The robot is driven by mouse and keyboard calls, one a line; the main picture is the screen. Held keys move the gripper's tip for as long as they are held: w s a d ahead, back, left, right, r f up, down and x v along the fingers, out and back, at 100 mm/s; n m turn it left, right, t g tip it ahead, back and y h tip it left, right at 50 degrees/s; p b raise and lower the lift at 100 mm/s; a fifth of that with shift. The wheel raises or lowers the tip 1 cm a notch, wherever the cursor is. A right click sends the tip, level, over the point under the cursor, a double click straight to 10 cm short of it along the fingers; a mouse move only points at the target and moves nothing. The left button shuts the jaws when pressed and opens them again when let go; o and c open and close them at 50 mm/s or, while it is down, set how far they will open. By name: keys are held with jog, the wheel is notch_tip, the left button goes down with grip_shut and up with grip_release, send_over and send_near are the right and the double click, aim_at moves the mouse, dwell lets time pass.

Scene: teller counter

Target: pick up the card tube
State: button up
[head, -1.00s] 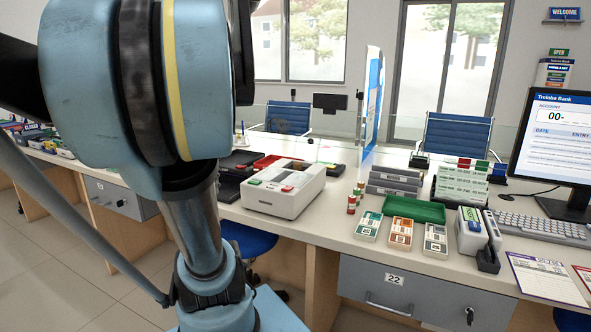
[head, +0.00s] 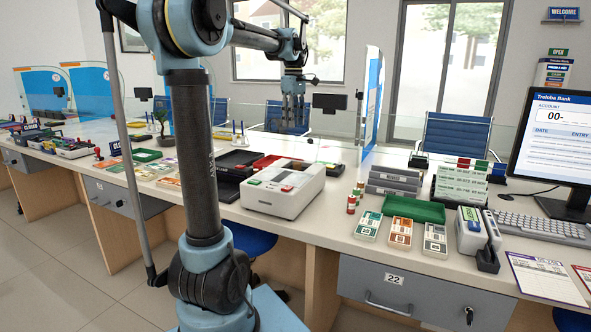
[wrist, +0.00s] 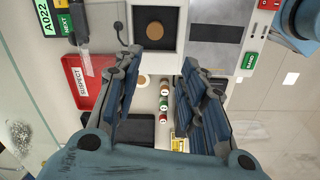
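I cannot tell which of these is the card tube. My gripper (head: 293,118) hangs fingers down, high above the far part of the counter behind the machine.
The white machine (head: 284,190) stands at the counter's middle. To its right are dark grey boxes (head: 394,180), a green tray (head: 413,209) and flat cards (head: 368,226). A red tray (wrist: 88,84) lies behind the machine. A clear screen with a blue-white panel (head: 370,105) stands at the back.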

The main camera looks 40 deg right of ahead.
jog(key=d, duration=0.1)
send_over(297, 163)
notch_tip(297, 163, down, 12)
jog(key=shift+a+f, duration=0.1)
jog(key=shift+f, duration=2.5)
jog(key=c, duration=0.5)
